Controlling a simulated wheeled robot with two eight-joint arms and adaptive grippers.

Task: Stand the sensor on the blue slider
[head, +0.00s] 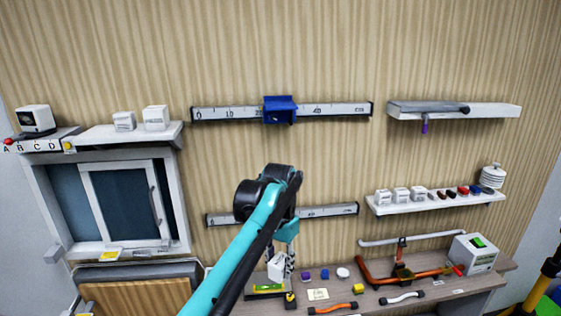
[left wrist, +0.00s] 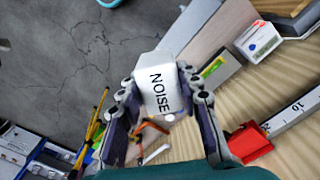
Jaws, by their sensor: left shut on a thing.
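My left gripper (head: 281,257) hangs low in front of the wall, over the back of the bench. It is shut on a white box-shaped sensor (head: 276,268). In the left wrist view the sensor (left wrist: 160,84) shows the word NOISE and sits between the two fingers (left wrist: 163,97). The blue slider (head: 280,110) is on the upper ruled rail (head: 345,109), well above the gripper, with nothing seen on it. A red slider (left wrist: 249,141) on a ruled rail shows in the left wrist view. My right gripper is out of view.
The lower rail (head: 334,210) is partly hidden by my left arm. Shelves with white boxes stand at left (head: 104,134) and right (head: 437,202). The bench (head: 440,296) holds handles and small blocks. The wall around the upper rail is clear.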

